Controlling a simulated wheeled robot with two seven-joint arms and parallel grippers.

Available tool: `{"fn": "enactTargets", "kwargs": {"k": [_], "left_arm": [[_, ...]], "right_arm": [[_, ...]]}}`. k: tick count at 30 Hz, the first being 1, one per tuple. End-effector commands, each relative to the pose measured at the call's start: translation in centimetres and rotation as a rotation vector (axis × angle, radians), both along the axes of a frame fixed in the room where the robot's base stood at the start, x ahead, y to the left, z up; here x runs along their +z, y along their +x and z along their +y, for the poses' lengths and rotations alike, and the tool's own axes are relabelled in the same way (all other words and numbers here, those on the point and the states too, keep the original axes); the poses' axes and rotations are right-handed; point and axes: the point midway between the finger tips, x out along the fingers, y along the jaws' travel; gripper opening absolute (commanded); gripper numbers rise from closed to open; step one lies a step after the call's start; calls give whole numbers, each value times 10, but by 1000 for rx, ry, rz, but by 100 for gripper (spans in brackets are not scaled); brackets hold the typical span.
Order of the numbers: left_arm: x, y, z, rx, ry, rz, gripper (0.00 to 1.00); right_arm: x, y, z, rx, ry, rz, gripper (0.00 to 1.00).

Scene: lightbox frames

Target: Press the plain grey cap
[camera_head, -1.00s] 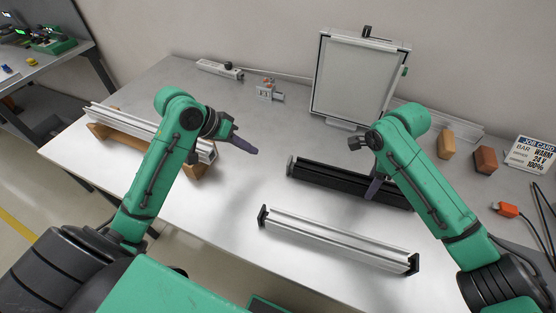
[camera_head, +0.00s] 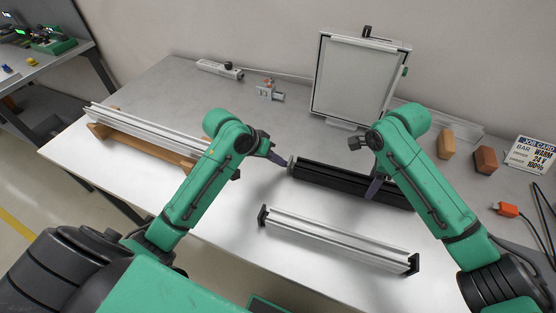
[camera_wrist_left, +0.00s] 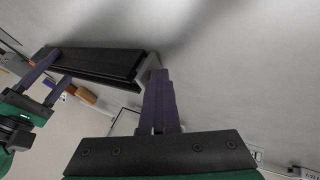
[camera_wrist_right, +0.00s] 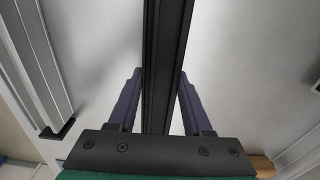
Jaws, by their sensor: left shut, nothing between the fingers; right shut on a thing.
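A black bar (camera_head: 330,180) lies on the table below the white panel, with a plain grey cap (camera_head: 291,164) on its left end. My left gripper (camera_head: 281,161) is shut and empty, its fingertips right at that cap. In the left wrist view, the closed fingers (camera_wrist_left: 158,85) overlap the light grey cap (camera_wrist_left: 147,68); whether they touch it I cannot tell. My right gripper (camera_head: 373,188) is shut on the black bar. In the right wrist view, its fingers stand on either side of the bar (camera_wrist_right: 163,60).
A silver bar (camera_head: 335,238) with black end caps lies in front. Another silver bar (camera_head: 150,130) rests on wooden supports (camera_head: 100,131) at the left. Behind stand the white panel (camera_head: 352,80), two blocks (camera_head: 446,145) and a job card (camera_head: 531,154).

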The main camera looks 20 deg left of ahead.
Motion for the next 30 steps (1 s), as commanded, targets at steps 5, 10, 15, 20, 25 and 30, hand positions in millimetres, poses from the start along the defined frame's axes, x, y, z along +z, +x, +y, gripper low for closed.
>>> {"fn": "enactTargets", "kwargs": {"k": [5,10,15,20,25,30], "left_arm": [[0,1,-15,-4,-4,-1,0],[0,0,-16,-5,-5,0,0],[0,0,-10,-5,-6,1,0],[-1,-1,20,1,1,1,0],[29,-16,43,-1,2,-4,0],[60,-32,61,-1,4,-2,0]], "right_arm": [[0,0,1,3,1,0,0],[0,-1,2,4,2,0,0],[0,-1,2,4,3,0,0],[0,-1,2,4,3,1,0],[0,-1,1,3,3,1,0],[0,-1,1,3,2,1,0]]}}
